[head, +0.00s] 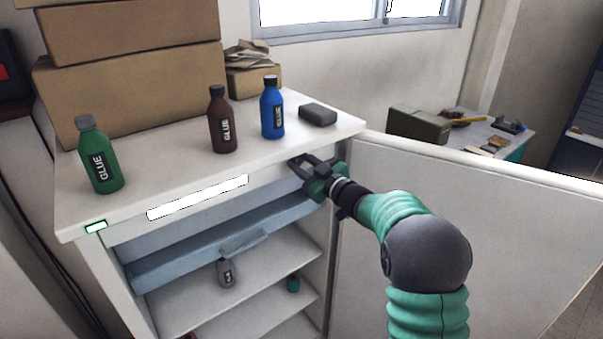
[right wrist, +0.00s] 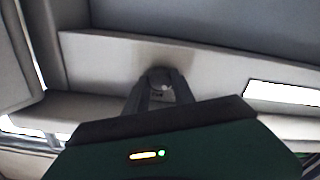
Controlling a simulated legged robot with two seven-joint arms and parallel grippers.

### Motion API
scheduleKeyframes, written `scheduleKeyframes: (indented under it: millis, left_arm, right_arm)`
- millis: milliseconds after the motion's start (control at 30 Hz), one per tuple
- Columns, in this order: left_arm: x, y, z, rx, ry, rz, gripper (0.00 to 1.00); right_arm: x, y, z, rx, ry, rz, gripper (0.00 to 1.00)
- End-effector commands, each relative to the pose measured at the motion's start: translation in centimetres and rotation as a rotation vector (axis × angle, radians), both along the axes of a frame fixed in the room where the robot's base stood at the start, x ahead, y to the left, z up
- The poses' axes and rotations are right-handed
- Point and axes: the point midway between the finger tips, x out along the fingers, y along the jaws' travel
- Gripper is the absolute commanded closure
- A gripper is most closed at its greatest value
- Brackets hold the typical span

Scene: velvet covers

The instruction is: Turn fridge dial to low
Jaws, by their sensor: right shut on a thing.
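The fridge (head: 75,238) stands open in the head view, with its door (head: 450,240) swung out to the right. My right gripper (head: 297,163) reaches to the upper right of the fridge opening, just under the top. In the right wrist view, my right gripper (right wrist: 160,82) has its fingers closed on a small round dark dial (right wrist: 160,77) on a pale panel. The dial's markings are too small to read, so its setting cannot be told. In the head view the dial is hidden by the gripper. My left gripper is not in view.
Green (head: 102,160), brown (head: 222,122) and blue (head: 271,110) glue bottles stand on the fridge top, with a dark block (head: 317,114) and cardboard boxes (head: 135,95). A grey bottle (head: 226,273) stands on a shelf inside. The open door borders my right arm.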

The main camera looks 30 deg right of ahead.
Motion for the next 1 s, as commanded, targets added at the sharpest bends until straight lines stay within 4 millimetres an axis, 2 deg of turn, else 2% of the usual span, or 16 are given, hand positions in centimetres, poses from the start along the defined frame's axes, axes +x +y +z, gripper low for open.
scheduleKeyframes:
  millis: [33, 300, 967, 1000]
  left_arm:
    - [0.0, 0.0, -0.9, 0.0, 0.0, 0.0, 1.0]
    - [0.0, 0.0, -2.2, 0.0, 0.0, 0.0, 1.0]
    - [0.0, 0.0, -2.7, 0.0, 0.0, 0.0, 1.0]
    - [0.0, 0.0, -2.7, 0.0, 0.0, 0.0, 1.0]
  right_arm:
    - [0.0, 0.0, -0.6, -0.033, 0.001, 0.0, 1.0]
    - [0.0, 0.0, -0.5, -0.179, -0.01, -0.001, 1.0]
    - [0.0, 0.1, -0.4, -0.244, -0.011, 0.001, 1.0]
    - [0.0, 0.1, -0.4, -0.244, -0.011, 0.001, 0.67]
